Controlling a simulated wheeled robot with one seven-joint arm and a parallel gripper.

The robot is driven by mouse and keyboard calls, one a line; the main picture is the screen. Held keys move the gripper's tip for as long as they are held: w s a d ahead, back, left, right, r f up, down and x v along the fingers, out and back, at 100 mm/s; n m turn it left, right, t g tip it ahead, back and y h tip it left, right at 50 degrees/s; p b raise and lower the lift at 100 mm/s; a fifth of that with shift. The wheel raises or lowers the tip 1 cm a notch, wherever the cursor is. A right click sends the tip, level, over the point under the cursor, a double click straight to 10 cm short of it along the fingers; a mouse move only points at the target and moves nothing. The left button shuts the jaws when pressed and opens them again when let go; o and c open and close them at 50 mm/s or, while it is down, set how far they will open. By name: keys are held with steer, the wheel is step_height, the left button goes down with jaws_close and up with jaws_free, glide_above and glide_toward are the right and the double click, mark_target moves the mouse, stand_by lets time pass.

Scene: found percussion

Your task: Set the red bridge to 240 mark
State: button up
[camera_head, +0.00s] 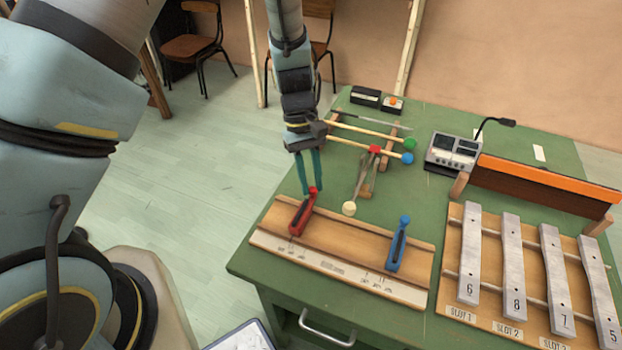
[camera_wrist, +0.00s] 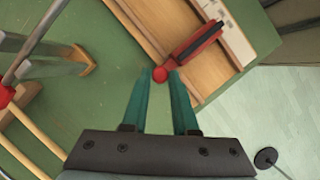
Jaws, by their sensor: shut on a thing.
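The red bridge (camera_head: 301,215) stands on the wooden board (camera_head: 345,238) at its left end, with a red knob at its top. A pale scale strip (camera_head: 335,268) with marks runs along the board's front; its numbers are too small to read. My gripper (camera_head: 313,190) reaches down from above, its green fingers shut on the red bridge's knob. In the wrist view the knob (camera_wrist: 160,74) sits between the fingertips, and the bridge body (camera_wrist: 197,43) extends up and right towards the strip. A blue bridge (camera_head: 397,245) stands further right on the same board.
Numbered metal bars (camera_head: 513,262) lie on a slotted rack at right. Mallets (camera_head: 365,145) with green and blue heads rest on a wooden stand behind the board. A grey device (camera_head: 453,152) with a microphone and an orange-topped beam (camera_head: 545,180) stand further back right.

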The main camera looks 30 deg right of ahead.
jaws_close()
stand_by(0.8)
